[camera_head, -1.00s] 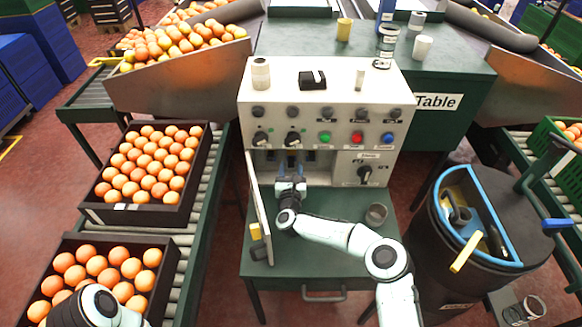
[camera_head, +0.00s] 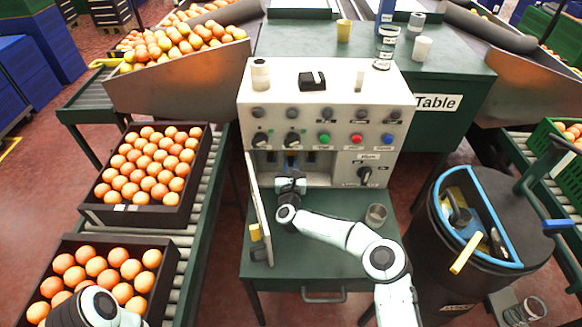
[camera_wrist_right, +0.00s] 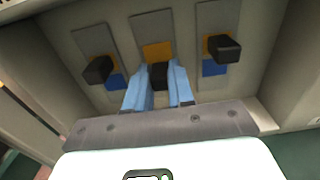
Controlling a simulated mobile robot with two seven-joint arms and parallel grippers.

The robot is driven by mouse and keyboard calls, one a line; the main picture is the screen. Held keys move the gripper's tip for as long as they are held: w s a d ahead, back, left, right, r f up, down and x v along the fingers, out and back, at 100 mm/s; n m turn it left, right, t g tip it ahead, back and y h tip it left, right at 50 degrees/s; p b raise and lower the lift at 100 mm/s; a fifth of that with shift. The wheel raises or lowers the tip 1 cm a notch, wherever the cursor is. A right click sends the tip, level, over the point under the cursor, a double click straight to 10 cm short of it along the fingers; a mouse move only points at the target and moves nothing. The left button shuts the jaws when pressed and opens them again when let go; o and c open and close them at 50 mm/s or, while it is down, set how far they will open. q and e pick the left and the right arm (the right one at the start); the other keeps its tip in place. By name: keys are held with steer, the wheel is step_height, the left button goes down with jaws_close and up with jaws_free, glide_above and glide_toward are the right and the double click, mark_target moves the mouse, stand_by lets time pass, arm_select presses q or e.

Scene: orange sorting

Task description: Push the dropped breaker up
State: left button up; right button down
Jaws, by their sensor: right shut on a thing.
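The grey-white control box (camera_head: 325,90) stands on the green stand, and its lower recess holds a row of breakers. In the right wrist view three breakers show. The middle breaker's black lever (camera_wrist_right: 160,77) sits lower in the picture against its plate than the left lever (camera_wrist_right: 98,70) and the right lever (camera_wrist_right: 222,47), with orange showing above it. My right gripper (camera_wrist_right: 162,84) has its blue fingers shut on the middle lever, one on each side. In the head view my right gripper (camera_head: 291,165) reaches into the recess, its fingertips partly hidden. My left arm shows at lower left, its gripper out of view.
The open panel door (camera_head: 259,210) stands close left of my right wrist. A rotary knob (camera_head: 365,175) is right of the recess. A small cup (camera_head: 376,214) stands on the green stand (camera_head: 330,265). A black bin (camera_head: 480,235) is at right, orange crates (camera_head: 190,215) at left.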

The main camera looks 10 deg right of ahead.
mark_target(291, 158)
arm_select(q)
steer(key=shift+s+d+r, duration=0.1)
steer(key=shift+s+r, duration=0.05)
arm_select(e)
steer(key=shift+w+r, duration=0.1)
steer(key=shift+r, duration=1.35)
steer(key=c, duration=1)
jaws_free()
steer(key=shift+o, duration=0.2)
steer(key=shift+f, duration=0.1)
steer(key=shift+s, duration=0.25)
arm_select(q)
steer(key=shift+s+d+r+g+p, duration=0.25)
steer(key=shift+s+r+g+p, duration=0.05)
steer(key=shift+s+r+p, duration=0.4)
arm_select(e)
steer(key=s+a, duration=0.2)
steer(key=s, duration=1)
steer(key=shift+s+a, duration=0.3)
